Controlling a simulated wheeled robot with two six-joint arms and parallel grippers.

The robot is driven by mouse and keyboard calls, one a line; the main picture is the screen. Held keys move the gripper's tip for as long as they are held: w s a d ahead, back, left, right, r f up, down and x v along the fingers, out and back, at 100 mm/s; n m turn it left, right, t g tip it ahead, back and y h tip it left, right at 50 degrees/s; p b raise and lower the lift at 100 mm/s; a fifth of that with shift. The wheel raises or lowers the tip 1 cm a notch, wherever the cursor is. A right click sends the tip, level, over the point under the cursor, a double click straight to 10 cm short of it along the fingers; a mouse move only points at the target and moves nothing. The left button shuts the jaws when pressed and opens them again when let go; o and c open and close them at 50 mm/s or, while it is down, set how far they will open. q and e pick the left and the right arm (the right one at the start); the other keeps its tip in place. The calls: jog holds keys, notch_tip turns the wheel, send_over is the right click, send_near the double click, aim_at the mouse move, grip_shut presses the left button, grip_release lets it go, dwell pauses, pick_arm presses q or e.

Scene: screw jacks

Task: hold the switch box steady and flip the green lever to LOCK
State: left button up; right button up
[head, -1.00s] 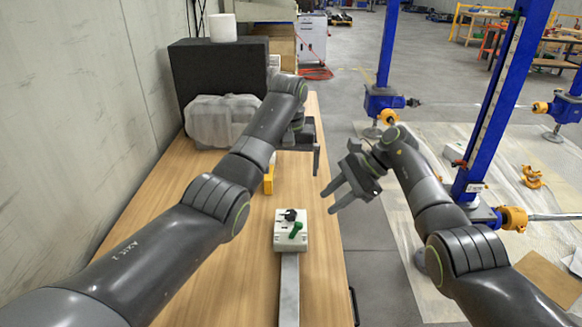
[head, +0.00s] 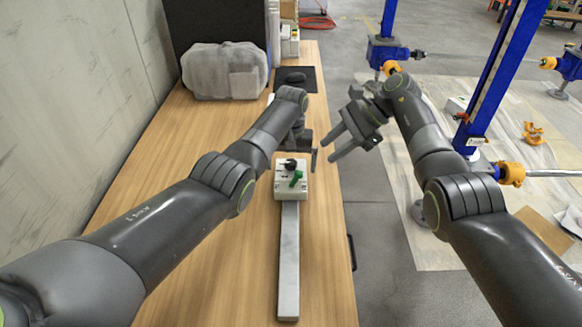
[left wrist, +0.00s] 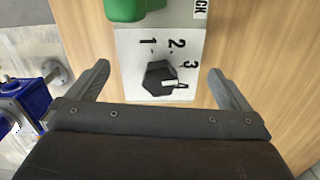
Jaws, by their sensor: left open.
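The switch box (head: 291,191) is a pale block at the end of a long grey bar on the table. A green lever (head: 296,178) and a black knob (head: 290,164) are on its top. In the left wrist view the knob (left wrist: 160,78) shows beside printed numbers. The green lever (left wrist: 125,8) is cut off at the top edge, near a partly visible label ending in "CK". My left gripper (left wrist: 158,71) is open, with its fingers on either side of the knob end and apart from the box. My right gripper (head: 332,150) is open and empty, beyond the table's right edge.
The grey bar (head: 289,265) runs toward me along the wooden table (head: 215,150). A wrapped grey bundle (head: 224,71) and a dark mat (head: 295,80) lie farther back. Blue jack stands (head: 490,90) are on the floor to the right.

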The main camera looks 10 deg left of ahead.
pick_arm(q)
jog(key=shift+f, duration=1)
jog(key=c, duration=1.6)
pick_arm(e)
jog(key=shift+c, duration=0.5)
jog(key=shift+d+f+m, duration=0.15)
jog(key=shift+d+m, duration=0.15)
jog(key=shift+d, duration=0.2)
jog(key=c, duration=0.5)
jog(key=shift+d+f+m+t+h, duration=0.2)
jog(key=shift+d+m, duration=0.4)
jog(key=shift+d, duration=0.2)
jog(key=shift+d+f+m+t+h, duration=0.15)
jog(key=shift+d+m+t, duration=0.05)
jog(key=shift+d+m, duration=0.5)
jog(key=shift+d+f+m+t+h, duration=0.2)
jog(key=shift+d+m, duration=0.3)
jog(key=shift+d, duration=0.35)
grip_shut()
